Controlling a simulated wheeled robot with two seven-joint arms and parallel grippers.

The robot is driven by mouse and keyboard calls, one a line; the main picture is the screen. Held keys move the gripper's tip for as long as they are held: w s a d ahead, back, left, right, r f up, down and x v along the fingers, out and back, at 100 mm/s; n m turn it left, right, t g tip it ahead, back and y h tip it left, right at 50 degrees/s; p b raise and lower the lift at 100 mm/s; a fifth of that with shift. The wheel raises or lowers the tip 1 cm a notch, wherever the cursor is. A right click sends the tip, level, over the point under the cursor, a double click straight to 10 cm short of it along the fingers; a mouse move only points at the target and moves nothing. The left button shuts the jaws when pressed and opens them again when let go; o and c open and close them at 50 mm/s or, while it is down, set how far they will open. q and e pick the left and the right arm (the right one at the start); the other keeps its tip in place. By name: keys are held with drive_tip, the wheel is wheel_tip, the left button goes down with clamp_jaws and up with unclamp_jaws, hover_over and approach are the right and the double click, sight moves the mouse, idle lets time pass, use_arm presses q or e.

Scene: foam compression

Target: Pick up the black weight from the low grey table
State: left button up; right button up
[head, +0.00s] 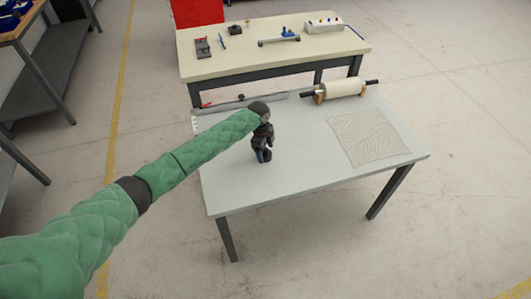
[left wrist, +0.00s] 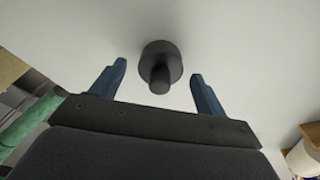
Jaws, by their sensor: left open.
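The black weight (left wrist: 161,62) shows in the left wrist view as a dark round disc with a narrower knob on top. It stands on the low grey table (head: 285,180). My left gripper (left wrist: 160,80) is open, with its two blue fingers on either side of the weight and a gap on each side. In the head view my left gripper (head: 264,156) points down over the left part of the table, and the weight is not clearly visible there. My right gripper is in neither view.
On the low table are a ruled bar (head: 240,103) along the back, a roll on a stand (head: 341,88) and a textured sheet (head: 369,138) at right. A cream workbench (head: 270,58) with tools stands behind. The front of the table is clear.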

use_arm(q)
drive_tip(key=shift+f, duration=0.45)
drive_tip(key=c, duration=1.5)
drive_tip(key=shift+r, duration=0.1)
